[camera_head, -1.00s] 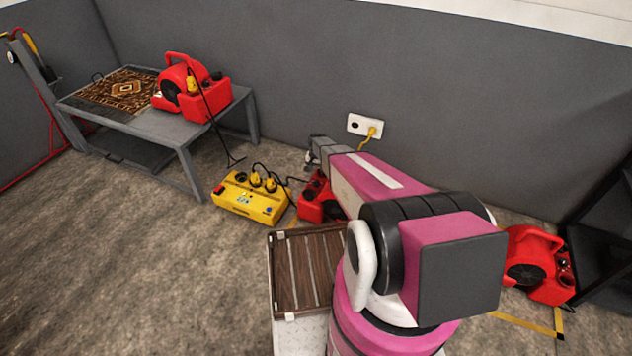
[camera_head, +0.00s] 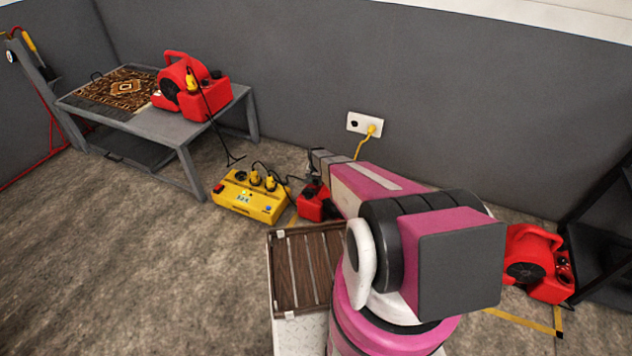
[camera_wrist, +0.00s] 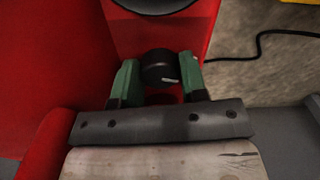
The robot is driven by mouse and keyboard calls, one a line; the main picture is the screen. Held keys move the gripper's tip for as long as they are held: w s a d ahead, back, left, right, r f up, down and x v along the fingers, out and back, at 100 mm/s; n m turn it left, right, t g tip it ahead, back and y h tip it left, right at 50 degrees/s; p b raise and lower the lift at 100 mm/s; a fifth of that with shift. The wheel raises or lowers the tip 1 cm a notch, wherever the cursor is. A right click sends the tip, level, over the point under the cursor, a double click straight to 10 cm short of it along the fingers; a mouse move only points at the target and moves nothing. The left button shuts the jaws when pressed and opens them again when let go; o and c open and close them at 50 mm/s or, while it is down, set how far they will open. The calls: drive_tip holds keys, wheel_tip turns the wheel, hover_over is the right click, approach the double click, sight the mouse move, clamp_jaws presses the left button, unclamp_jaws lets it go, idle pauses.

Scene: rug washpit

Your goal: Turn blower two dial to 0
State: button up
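In the wrist view a black round dial (camera_wrist: 159,67) with a short white mark at its lower right sits on a red blower (camera_wrist: 220,12). My gripper (camera_wrist: 160,75) has its green fingertips on the left and right of the dial, very close to its sides. I cannot tell whether they touch it. In the head view this red blower (camera_head: 312,204) stands on the floor by the yellow power box, partly hidden behind my arm. My gripper (camera_head: 316,160) is above it there, its fingers too small to make out. No number labels are readable around the dial.
A yellow power box (camera_head: 248,200) with plugs and cables lies left of the blower. Another red blower (camera_head: 190,88) stands on a grey table (camera_head: 160,130) with a patterned rug. A third red blower (camera_head: 538,265) is at right beside a dark rack. Carpet at left is open.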

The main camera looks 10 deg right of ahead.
sight(316, 180)
drive_tip(key=shift+n, duration=1.5)
drive_tip(key=o, duration=0.7)
drive_tip(key=shift+c, duration=0.2)
drive_tip(key=shift+r, duration=0.1)
wheel_tip(316, 180, up, 11)
drive_tip(key=shift+f, duration=0.2)
drive_tip(key=s+r+n, duration=0.2)
drive_tip(key=s+r, duration=2.6)
drive_tip(key=s, duration=0.3)
drive_tip(key=shift+s, duration=0.15)
